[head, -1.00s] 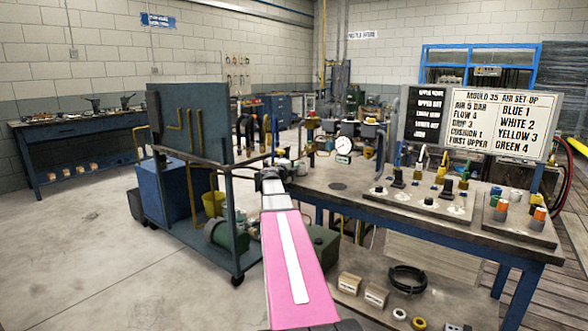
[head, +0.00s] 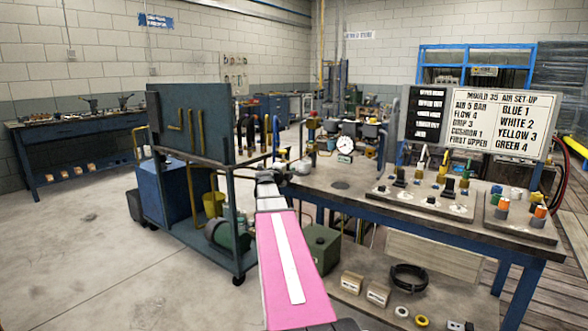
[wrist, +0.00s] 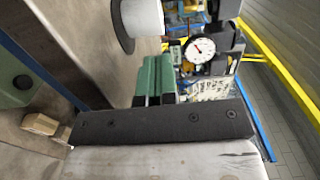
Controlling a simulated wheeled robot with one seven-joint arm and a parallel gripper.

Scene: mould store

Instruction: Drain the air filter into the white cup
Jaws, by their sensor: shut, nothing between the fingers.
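My gripper (head: 281,167) is at the near left edge of the workbench, small and partly hidden by my arm in the head view. In the wrist view its green fingers (wrist: 154,78) are together with nothing between them. A white cylindrical thing on a dark round base, likely the white cup (wrist: 141,17), stands beyond the fingertips, apart from them. The air filter is likely part of the air fittings (head: 313,130) beside a round white gauge (head: 345,144); its bowl and drain cannot be made out. The gauge also shows in the wrist view (wrist: 200,48).
The workbench (head: 330,180) carries plates with knobs and coloured fittings (head: 425,197) at the right, below a set-up board (head: 500,118). A blue-grey trolley (head: 190,160) with upright pipes stands close left of my arm. The floor at left is clear.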

